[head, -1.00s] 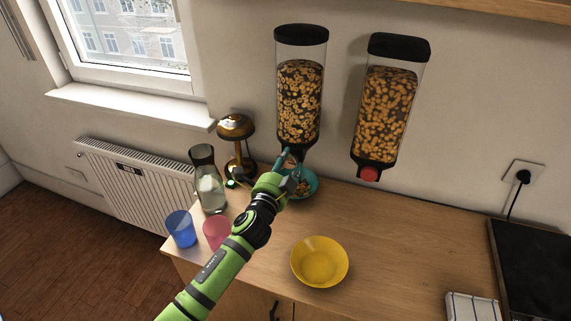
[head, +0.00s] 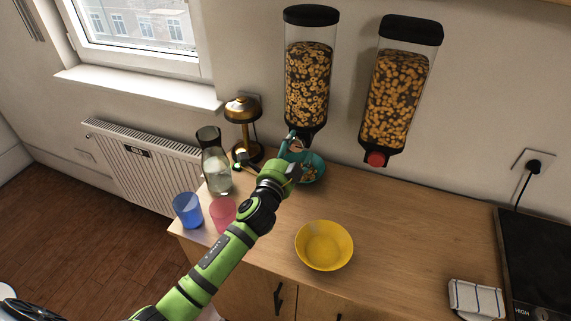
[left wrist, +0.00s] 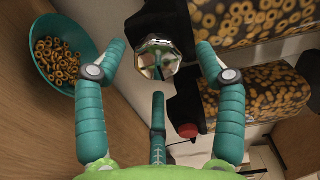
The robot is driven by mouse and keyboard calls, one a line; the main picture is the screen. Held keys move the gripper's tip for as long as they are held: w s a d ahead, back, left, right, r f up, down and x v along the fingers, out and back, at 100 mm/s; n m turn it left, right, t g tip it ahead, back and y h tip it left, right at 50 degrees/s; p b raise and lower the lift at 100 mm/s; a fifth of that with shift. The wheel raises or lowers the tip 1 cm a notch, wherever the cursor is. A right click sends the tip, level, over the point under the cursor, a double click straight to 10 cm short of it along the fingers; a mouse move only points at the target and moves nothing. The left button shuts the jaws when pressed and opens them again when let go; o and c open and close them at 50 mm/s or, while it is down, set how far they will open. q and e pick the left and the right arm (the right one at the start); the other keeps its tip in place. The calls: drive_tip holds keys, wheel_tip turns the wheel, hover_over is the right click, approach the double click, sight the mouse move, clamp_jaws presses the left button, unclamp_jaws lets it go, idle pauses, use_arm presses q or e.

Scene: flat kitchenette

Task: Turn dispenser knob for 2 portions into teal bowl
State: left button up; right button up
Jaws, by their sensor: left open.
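The left dispenser (head: 306,85) holds ring cereal and hangs on the wall. Its faceted metallic knob (left wrist: 157,60) shows in the left wrist view. The teal bowl (head: 319,160) stands beneath this dispenser with some ring cereal in it; it also shows at the upper left of the left wrist view (left wrist: 78,32). My left gripper (head: 268,156) is open in front of the knob. In the left wrist view its teal fingers (left wrist: 160,62) are spread around the knob's outline, with a gap on each side. The gripper partly hides the knob and bowl in the head view. My right gripper is not in view.
A second dispenser (head: 399,90) with a red knob (head: 375,159) hangs to the right. A yellow bowl (head: 324,246) stands nearer. A carafe (head: 215,165), a lamp (head: 243,115), a blue cup (head: 187,210) and a pink cup (head: 222,214) stand left.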

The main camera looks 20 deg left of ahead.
use_arm(q)
drive_tip(key=s, duration=1)
drive_tip(key=shift+s, duration=0.35)
drive_tip(key=shift+r, duration=0.1)
